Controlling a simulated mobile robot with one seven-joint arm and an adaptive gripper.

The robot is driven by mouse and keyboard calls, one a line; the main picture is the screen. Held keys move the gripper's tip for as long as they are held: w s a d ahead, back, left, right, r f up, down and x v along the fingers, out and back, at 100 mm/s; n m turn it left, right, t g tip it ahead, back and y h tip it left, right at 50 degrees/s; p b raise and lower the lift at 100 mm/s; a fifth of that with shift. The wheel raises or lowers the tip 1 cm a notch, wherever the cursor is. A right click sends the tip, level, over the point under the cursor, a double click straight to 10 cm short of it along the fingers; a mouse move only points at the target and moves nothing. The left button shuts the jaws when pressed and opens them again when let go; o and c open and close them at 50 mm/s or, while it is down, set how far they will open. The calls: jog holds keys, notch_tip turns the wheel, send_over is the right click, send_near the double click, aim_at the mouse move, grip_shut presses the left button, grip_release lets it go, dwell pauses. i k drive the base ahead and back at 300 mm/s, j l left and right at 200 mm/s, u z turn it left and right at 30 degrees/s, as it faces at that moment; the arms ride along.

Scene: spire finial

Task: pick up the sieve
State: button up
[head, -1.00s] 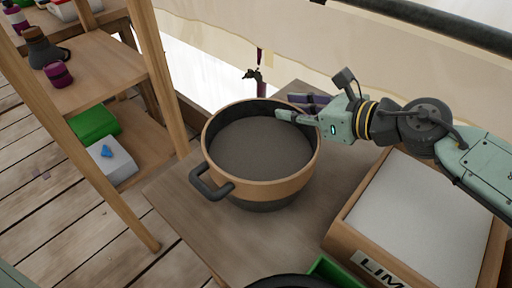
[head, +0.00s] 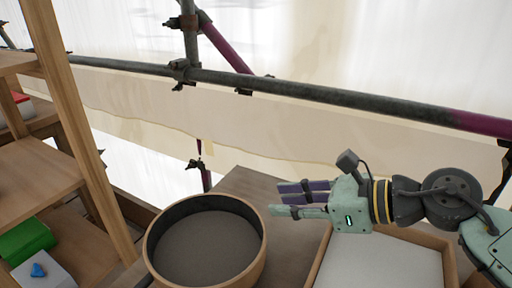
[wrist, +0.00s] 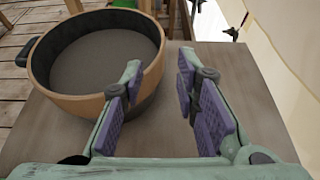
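The sieve (head: 258,258) is a round vessel with a light wooden rim, a dark inner wall and a flat grey inside. It stands on a wooden table at the lower middle of the head view, cut off at the bottom. In the wrist view the sieve (wrist: 92,103) is at the upper left, with a dark handle on its left side. My gripper (head: 280,199) is just right of the sieve's rim in the head view. In the wrist view my gripper (wrist: 160,64) shows two purple-padded fingers apart, with nothing held between them. The left finger overlaps the sieve's right edge in the picture; I cannot tell whether they touch.
A wooden box of white material (head: 319,258) stands right of the sieve, under my arm. Wooden shelves (head: 88,170) with green and white boxes stand at the left. A scaffold rail (head: 330,96) and pale sheeting run behind. Bare tabletop (wrist: 255,80) lies right of the fingers.

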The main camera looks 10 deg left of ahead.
aim_at(210, 240)
jog(key=k, duration=1.5)
